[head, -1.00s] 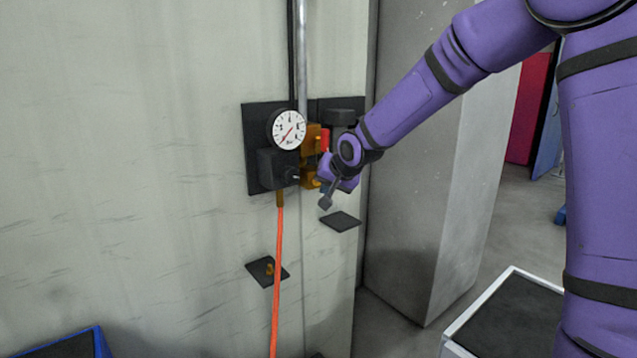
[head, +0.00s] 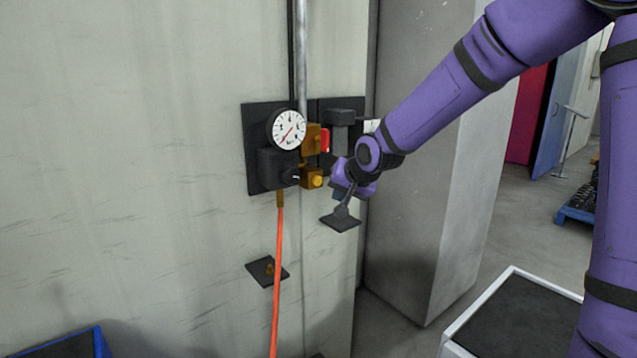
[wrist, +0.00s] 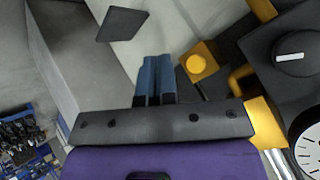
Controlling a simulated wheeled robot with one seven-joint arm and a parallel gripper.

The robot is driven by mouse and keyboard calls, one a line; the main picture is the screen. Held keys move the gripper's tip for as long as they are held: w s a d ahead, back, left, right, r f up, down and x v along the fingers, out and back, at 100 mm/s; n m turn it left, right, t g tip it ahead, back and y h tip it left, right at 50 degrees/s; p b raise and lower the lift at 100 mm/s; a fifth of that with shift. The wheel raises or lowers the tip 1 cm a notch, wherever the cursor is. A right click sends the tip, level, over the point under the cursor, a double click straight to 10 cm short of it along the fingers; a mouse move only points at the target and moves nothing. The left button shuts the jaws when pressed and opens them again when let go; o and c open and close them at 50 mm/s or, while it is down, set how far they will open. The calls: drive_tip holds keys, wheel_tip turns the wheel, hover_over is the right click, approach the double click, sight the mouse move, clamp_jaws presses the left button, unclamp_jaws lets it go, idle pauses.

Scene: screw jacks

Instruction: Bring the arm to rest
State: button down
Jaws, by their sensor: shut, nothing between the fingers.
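My gripper (head: 343,213) is at the end of my purple arm, in front of the right side of the wall fittings in the head view. In the wrist view its two blue fingers (wrist: 155,62) are together with nothing between them. A brass block with a yellow knob (head: 315,181) is to the gripper's left, apart from it; the yellow knob also shows in the wrist view (wrist: 196,64). A small dark plate (head: 340,222) on the wall lies behind the fingertips and is partly hidden. In the wrist view the plate (wrist: 122,25) is apart from the fingers.
A round gauge (head: 288,129), a red part (head: 325,140) and an orange hose (head: 277,285) are on the wall. A second small plate (head: 262,270) is lower left. A grey pillar (head: 420,200) stands behind my arm. A white-rimmed dark-topped surface (head: 515,320) is at lower right.

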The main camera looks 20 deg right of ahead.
drive_tip(key=s+d+r+n+g+h, duration=0.1)
drive_tip(key=s+d+r, duration=0.1)
drive_tip(key=s, duration=1)
drive_tip(key=s+d+r+n+g, duration=0.1)
drive_tip(key=s+r, duration=0.3)
drive_tip(key=s, duration=0.8)
drive_tip(key=s+d+r+n+g+h, duration=0.1)
drive_tip(key=s+d+r+n, duration=0.1)
drive_tip(key=s, duration=1.1)
drive_tip(key=shift+d+r+h, duration=0.3)
drive_tip(key=shift+d+r, duration=0.15)
drive_tip(key=shift+d, duration=0.35)
